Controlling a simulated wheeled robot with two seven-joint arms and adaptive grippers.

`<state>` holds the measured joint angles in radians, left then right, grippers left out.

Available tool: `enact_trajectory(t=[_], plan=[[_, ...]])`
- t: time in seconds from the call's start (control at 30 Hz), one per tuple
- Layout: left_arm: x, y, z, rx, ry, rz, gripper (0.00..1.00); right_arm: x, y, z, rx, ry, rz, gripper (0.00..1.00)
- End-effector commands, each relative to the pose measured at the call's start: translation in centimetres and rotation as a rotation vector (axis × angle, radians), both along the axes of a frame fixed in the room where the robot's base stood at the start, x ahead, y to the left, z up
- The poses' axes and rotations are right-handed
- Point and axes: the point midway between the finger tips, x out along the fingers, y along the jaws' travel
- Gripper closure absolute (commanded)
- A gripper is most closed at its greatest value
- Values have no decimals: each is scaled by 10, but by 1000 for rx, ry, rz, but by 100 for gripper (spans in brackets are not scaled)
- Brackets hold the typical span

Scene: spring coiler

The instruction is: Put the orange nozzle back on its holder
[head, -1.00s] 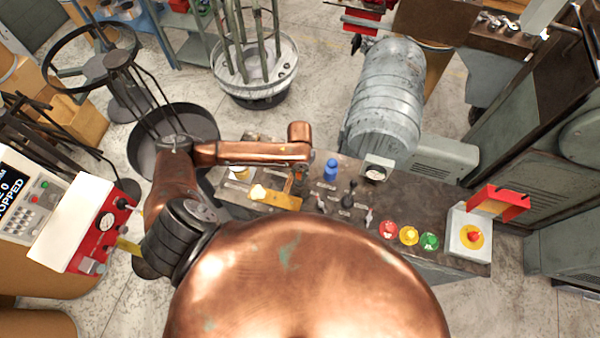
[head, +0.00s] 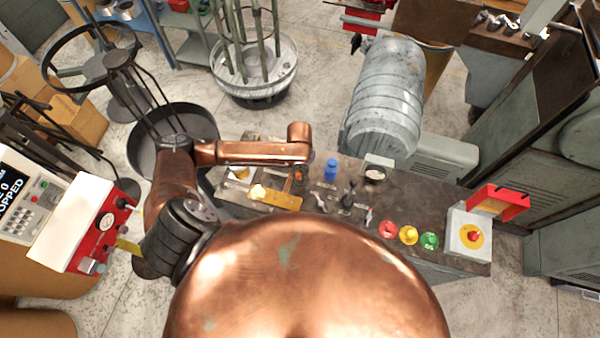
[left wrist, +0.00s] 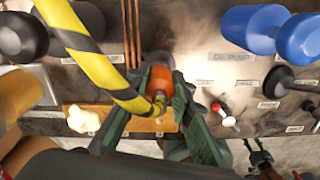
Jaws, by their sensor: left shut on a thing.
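The orange nozzle (left wrist: 160,83) is between the green fingers of my left gripper (left wrist: 157,100) in the left wrist view. The gripper is shut on it. A brass fitting shows at its near end, and a yellow-and-black striped hose (left wrist: 90,62) passes close over it. In the head view a small orange patch (head: 298,175) shows below the end of my left arm, above the console; the fingers (head: 296,182) are hard to make out there. I cannot tell which part is the holder, nor whether the nozzle touches it. My right gripper is not in view.
An orange-brown plate (head: 275,197) lies on the dark console (head: 400,205). A blue knob (head: 331,168), small levers (head: 347,202), and red (head: 388,229), yellow and green buttons stand to the right. A red-and-white control box (head: 85,222) is at left.

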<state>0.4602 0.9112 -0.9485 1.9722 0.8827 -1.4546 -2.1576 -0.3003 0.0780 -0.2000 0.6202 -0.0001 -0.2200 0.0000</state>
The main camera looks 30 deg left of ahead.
Motion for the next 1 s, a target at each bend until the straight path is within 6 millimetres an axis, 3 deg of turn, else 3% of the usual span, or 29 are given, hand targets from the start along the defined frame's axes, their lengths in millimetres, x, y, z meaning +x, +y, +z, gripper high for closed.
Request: enact_trajectory(t=[0.7, 0.73, 1.0], plan=[[0, 0, -8, 0, -1, 0, 100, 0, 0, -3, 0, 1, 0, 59], [1, 0, -8, 0, -1, 0, 79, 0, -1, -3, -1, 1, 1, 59], [0, 0, -8, 0, -1, 0, 60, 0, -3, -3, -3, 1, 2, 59]])
